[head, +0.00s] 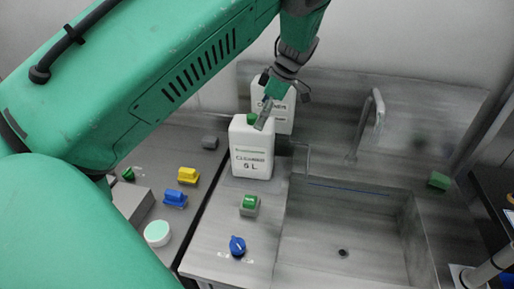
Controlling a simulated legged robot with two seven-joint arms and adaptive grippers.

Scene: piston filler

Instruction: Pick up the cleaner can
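A white cleaner can (251,160) with a green cap (253,119) stands upright on the steel counter left of the sink. Its label reads roughly "CLEANING 5 L". A second, similar white can (285,112) stands behind it, partly hidden by my gripper. My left gripper (264,117) comes down from above, with a grey finger at the top of the front can, just right of its cap. I cannot tell whether it touches the can or whether the fingers are closed. My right gripper is not in view.
A steel sink (345,235) with a faucet (374,115) lies to the right. A green block (249,203) and a blue knob (237,246) sit in front of the can. Yellow (188,175) and blue (175,199) blocks and a round pale-green-topped container (157,233) are at left.

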